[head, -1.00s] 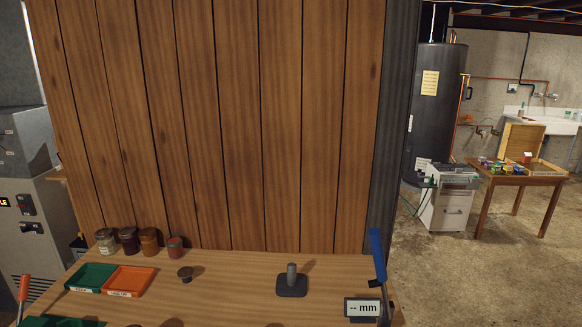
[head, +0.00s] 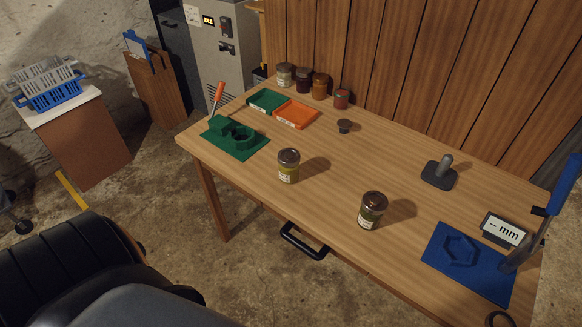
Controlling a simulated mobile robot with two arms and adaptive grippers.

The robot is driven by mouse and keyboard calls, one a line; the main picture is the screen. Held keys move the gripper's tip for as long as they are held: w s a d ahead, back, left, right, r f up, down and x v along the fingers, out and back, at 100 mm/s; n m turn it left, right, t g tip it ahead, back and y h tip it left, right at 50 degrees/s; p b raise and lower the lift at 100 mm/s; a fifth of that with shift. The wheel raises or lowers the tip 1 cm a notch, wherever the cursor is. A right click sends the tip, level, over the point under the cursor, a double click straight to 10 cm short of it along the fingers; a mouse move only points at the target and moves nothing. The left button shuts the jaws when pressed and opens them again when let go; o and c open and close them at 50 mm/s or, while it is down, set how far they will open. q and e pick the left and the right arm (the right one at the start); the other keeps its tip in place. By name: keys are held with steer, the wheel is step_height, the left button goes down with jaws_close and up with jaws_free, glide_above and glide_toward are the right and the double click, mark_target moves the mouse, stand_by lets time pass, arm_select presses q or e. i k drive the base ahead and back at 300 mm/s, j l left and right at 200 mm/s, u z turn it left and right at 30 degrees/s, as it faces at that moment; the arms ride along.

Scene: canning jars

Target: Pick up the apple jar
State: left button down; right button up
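Two lidded glass jars stand upright and apart near the front of the wooden workbench (head: 330,190). The left jar (head: 289,166) has yellowish-green contents and a pale label. The right jar (head: 371,211) looks darker green, also with a pale label. The labels are too small to read, so I cannot tell which is the apple jar. Several more jars stand at the back against the plank wall: a pale one (head: 284,75), a dark one (head: 303,80), an amber one (head: 320,86) and a smaller red one (head: 342,98). Neither gripper shows.
A green tray (head: 266,100) and an orange tray (head: 297,114) lie behind a green fixture (head: 236,137). A small dark knob-like object (head: 345,126) and a dark-based post (head: 439,173) stand behind the front jars. A blue mat (head: 467,262) and a display (head: 503,230) are at right.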

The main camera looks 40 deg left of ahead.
mark_target(289, 170)
steer(key=u, duration=1.3)
